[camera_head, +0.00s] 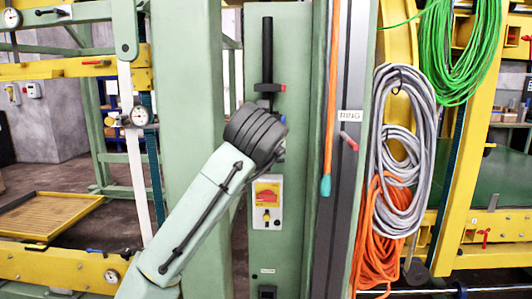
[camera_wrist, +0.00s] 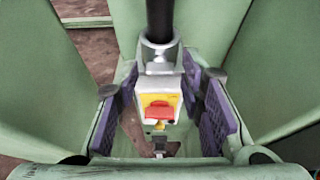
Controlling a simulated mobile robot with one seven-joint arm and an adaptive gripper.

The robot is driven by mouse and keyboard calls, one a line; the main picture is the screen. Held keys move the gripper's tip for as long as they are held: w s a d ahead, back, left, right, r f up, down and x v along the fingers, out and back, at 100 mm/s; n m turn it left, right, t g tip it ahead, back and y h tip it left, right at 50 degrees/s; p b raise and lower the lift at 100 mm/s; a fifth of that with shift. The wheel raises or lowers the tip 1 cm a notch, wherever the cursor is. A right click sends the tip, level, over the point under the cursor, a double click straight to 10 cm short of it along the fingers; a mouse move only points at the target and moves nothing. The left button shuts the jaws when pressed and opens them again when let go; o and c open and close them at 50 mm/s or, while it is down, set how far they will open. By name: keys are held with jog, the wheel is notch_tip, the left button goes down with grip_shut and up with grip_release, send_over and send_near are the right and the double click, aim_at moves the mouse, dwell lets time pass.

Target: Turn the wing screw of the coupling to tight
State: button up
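A black vertical rod (camera_head: 267,48) runs down the green column into a grey coupling (camera_head: 266,87). A small red piece (camera_head: 283,88) sticks out at the coupling's right; I cannot tell for sure whether it is the wing screw. In the wrist view a black rod goes into a shiny metal collar (camera_wrist: 160,55), with no wing clearly visible on it. My gripper (camera_wrist: 162,92) is open, its purple-padded fingers apart on both sides of the view with nothing gripped. In the head view my grey wrist covers the area just below the coupling, and my fingers are hidden.
To the right are an orange bar (camera_head: 332,90), a red lever (camera_head: 348,141) and hanging grey cables (camera_head: 400,160).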

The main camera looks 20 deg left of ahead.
jog(key=shift+o, duration=0.5)
jog(key=v, duration=1.2)
jog(key=shift+f, duration=0.1)
